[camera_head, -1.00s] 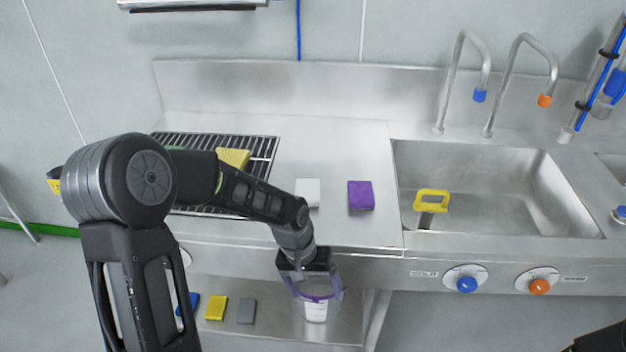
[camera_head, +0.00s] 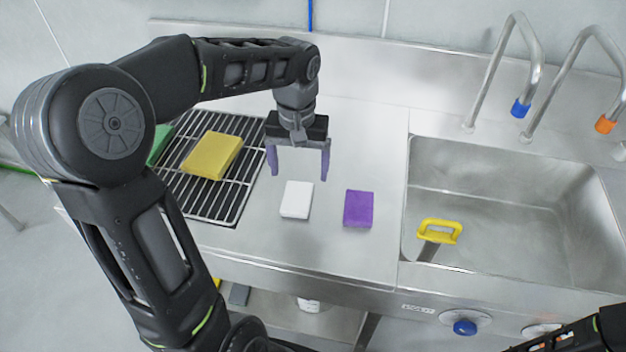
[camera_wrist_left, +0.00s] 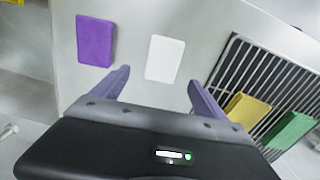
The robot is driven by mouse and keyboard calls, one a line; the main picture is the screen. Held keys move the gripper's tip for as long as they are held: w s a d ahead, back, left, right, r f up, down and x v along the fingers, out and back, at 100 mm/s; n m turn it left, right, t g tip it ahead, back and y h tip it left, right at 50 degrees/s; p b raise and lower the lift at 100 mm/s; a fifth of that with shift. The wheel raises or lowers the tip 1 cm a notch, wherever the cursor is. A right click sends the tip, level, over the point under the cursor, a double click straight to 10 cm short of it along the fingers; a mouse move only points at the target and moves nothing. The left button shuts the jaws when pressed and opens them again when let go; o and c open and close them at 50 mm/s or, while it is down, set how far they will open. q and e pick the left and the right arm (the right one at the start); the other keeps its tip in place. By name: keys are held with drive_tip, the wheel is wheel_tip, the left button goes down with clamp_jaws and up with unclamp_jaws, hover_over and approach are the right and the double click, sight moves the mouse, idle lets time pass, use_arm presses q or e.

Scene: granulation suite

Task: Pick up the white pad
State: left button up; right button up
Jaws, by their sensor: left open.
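The white pad (camera_head: 297,199) lies flat on the steel counter, left of the purple pad (camera_head: 358,208). My left gripper (camera_head: 297,172) is open and empty, just behind the white pad in the head view, its purple fingers pointing down above the counter. In the left wrist view the white pad (camera_wrist_left: 165,58) lies beyond and between the two open fingertips (camera_wrist_left: 158,78), apart from them. The purple pad (camera_wrist_left: 95,40) lies to its left there. A dark part of my right arm shows at the lower right of the head view; its gripper is not in sight.
A wire rack (camera_head: 208,205) on the left holds a yellow pad (camera_head: 212,156) and a green pad (camera_head: 160,144). The sink basin (camera_head: 500,205) on the right holds a yellow-handled tool (camera_head: 440,231). Taps stand behind it.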

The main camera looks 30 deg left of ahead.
sight(298, 194)
use_arm(q)
drive_tip(key=shift+s+r, duration=0.15)
drive_tip(key=shift+s, duration=0.05)
drive_tip(key=shift+f, duration=1.35)
drive_tip(key=shift+f+p, duration=0.45)
drive_tip(key=shift+f, duration=0.1)
wheel_tip(298, 194, down, 4)
drive_tip(key=shift+a+f+p, duration=0.1)
drive_tip(key=shift+p, duration=0.3)
drive_tip(key=shift+s, duration=0.1)
drive_tip(key=c, duration=1.5)
